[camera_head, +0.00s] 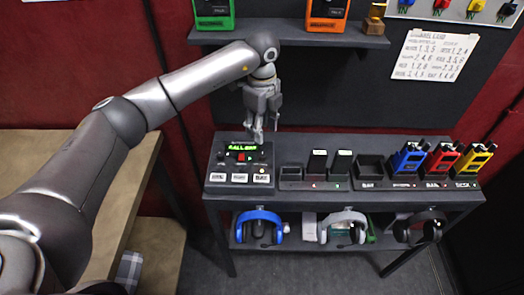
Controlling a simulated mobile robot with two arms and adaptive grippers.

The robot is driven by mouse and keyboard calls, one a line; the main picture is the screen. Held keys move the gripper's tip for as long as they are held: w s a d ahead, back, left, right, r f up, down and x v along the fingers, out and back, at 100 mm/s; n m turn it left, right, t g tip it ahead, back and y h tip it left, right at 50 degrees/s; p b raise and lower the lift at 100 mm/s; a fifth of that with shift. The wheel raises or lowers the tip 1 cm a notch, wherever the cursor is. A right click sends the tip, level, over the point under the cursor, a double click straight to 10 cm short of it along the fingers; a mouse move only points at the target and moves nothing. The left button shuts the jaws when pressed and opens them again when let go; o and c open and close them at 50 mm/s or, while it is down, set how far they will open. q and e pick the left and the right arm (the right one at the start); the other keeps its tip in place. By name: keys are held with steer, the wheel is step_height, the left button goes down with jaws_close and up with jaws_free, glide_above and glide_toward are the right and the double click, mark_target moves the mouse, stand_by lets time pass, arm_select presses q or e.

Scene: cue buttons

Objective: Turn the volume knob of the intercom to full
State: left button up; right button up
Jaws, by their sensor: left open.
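The intercom (211,178) is a dark box at the left end of the dark table. It has a lit green display (243,147), a red button (241,157), a small green mark beside it and a row of white buttons (240,177) along its front. The volume knob is too small to tell apart from the other controls. My left gripper (260,134) reaches in from the left and points down over the back right part of the intercom. It is open with nothing seen between its fingers. I cannot tell whether it touches the intercom. My right gripper is not in view.
Right of the intercom stand a charger rack (312,186) and blue (408,158), red (442,160) and yellow (473,159) handsets. Headsets hang below the table edge, including a blue one (259,215). A shelf (285,37) with green and orange devices is above. A wooden desk (75,147) is left.

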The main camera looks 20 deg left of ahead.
mark_target(262, 155)
arm_select(q)
step_height(262, 155, down, 10)
steer(key=p, duration=0.3)
steer(key=shift+d+r, duration=0.1)
steer(key=shift+r, duration=0.15)
steer(key=shift+f, duration=0.4)
steer(key=shift+c, duration=0.4)
jaws_close()
